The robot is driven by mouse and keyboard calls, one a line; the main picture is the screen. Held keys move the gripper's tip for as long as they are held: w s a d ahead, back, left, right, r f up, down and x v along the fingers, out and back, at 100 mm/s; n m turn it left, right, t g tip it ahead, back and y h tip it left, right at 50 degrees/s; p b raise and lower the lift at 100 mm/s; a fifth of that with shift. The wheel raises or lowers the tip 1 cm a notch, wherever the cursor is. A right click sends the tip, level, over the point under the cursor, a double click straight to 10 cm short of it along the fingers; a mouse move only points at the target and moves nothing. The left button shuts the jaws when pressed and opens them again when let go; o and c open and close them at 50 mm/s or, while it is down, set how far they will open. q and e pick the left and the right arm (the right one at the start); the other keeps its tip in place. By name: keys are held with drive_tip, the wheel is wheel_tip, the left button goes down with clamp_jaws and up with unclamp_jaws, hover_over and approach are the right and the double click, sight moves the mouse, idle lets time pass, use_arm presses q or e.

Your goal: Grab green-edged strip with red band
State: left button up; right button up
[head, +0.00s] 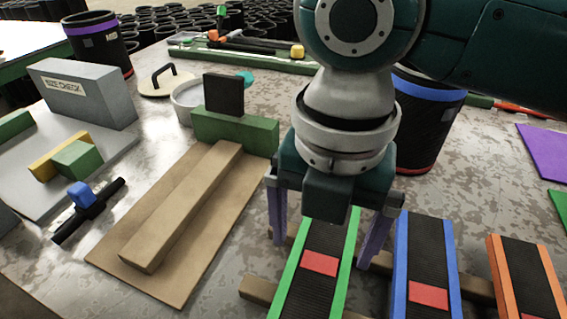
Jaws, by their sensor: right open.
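The green-edged strip (312,287) is black and ribbed, with green long edges and a red band (320,263) across it. It lies at the front centre across a wooden bar, and its near end runs out of the picture. My right gripper (322,250) comes down from above, with its purple-grey fingers spread apart on either side of the strip. The gripper body hides the strip's far end. I cannot tell whether the fingers touch the strip or the table. My left gripper is not in the head view.
A blue-edged strip (427,262) lies close right of my right finger, and an orange-edged strip (523,280) is farther right. A cardboard sheet with a wooden bar (185,205) lies left. A black sleeve with a blue rim (428,115) stands behind the gripper.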

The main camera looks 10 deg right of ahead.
sight(320, 263)
wheel_tip(320, 263, down, 4)
drive_tip(key=shift+d+f+b, duration=0.15)
drive_tip(key=shift+b, duration=0.25)
drive_tip(key=c, duration=1.1)
drive_tip(key=shift+c, duration=0.2)
